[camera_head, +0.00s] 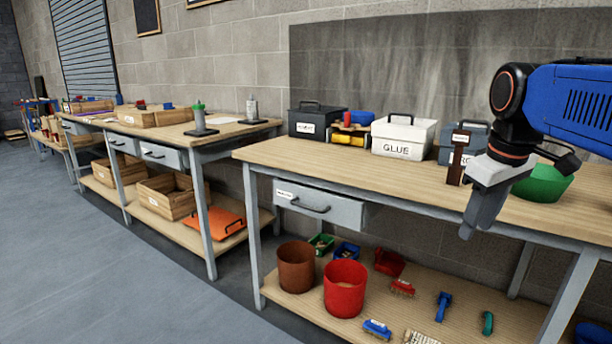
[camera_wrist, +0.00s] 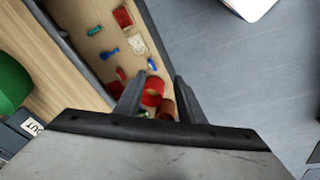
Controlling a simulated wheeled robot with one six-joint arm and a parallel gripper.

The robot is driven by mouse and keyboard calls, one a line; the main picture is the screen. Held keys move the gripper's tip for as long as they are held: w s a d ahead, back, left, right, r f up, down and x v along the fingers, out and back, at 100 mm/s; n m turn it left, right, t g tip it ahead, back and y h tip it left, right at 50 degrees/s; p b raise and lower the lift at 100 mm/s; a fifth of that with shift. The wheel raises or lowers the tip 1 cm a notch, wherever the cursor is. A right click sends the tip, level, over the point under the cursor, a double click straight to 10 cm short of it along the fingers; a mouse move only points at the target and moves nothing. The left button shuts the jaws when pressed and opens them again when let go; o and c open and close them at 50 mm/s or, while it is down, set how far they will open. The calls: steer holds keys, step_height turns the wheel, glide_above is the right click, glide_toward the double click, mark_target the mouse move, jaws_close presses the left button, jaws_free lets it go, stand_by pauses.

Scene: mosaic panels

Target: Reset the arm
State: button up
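My gripper (camera_head: 470,232) hangs from my blue arm at the right of the head view, pointing down beside the front edge of the near workbench (camera_head: 300,157). In the wrist view my gripper (camera_wrist: 160,85) has its two dark fingers apart, with nothing held between them. The red bucket (camera_wrist: 153,88) on the lower shelf shows through the gap, well beyond the fingers. The same red bucket (camera_head: 345,290) stands on the shelf in the head view.
On the bench stand a white GLUE box (camera_head: 403,138), a dark box (camera_head: 315,122), a brown upright block (camera_head: 458,158) and a green bowl (camera_head: 543,184). A brown bucket (camera_head: 296,268) and several brushes lie on the lower shelf. The grey floor (camera_head: 120,280) at left is clear.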

steer(key=s+a+f+m+t, duration=0.1)
steer(key=s+a+f+m, duration=0.1)
steer(key=s+f, duration=0.4)
steer(key=s+a+f+m+t, duration=0.1)
steer(key=s+a+f+m, duration=0.1)
steer(key=s+f, duration=0.5)
step_height(320, 180, down, 7)
steer(key=shift+s+a+r+m, duration=0.15)
steer(key=shift+s+m, duration=0.15)
